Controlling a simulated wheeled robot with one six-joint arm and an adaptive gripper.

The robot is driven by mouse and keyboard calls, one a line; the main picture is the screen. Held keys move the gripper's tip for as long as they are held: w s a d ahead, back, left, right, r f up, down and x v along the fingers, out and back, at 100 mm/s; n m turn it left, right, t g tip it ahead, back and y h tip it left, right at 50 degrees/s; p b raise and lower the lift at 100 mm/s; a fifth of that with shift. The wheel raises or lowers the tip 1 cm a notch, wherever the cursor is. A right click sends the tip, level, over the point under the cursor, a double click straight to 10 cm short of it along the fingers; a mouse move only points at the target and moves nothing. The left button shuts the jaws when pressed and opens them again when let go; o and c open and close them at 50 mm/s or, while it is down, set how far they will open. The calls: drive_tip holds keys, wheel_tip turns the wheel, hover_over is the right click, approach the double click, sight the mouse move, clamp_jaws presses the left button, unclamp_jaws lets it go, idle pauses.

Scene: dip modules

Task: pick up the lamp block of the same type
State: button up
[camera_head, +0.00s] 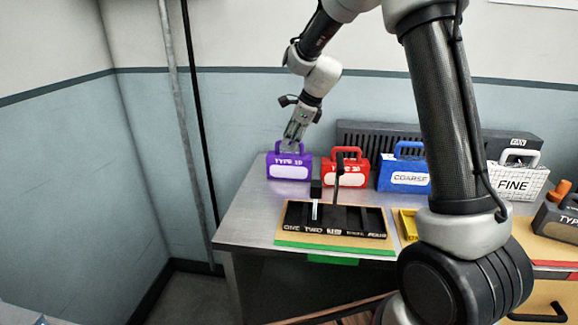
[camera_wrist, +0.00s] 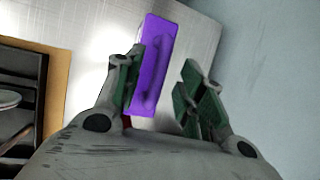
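A purple block with a handle, labelled TYPE 1D or similar (camera_head: 288,168), stands at the back left of the bench. The purple block also shows in the wrist view (camera_wrist: 160,50). A red block labelled TYPE 2D or similar (camera_head: 345,170) stands to its right, then a blue block marked COARSE (camera_head: 405,178) and a white block marked FINE (camera_head: 517,183). My gripper (camera_head: 293,138) is at the purple block's handle. In the wrist view my gripper (camera_wrist: 163,60) has its fingers apart with the purple block between and beyond them; contact is unclear. Which block is the lamp block is unclear.
A black slotted rack (camera_head: 372,222) marked ONE, TWO and FOUR sits at the front of the bench, holding upright dark pieces. A yellow tray (camera_head: 408,224) is beside it. A dark ribbed case (camera_head: 380,134) stands behind the blocks. The bench's left edge is clear.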

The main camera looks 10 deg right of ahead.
drive_tip(key=x, duration=0.2)
drive_tip(key=shift+w+f, duration=0.1)
drive_tip(key=shift+f, duration=0.2)
clamp_jaws()
drive_tip(key=shift+r, duration=0.15)
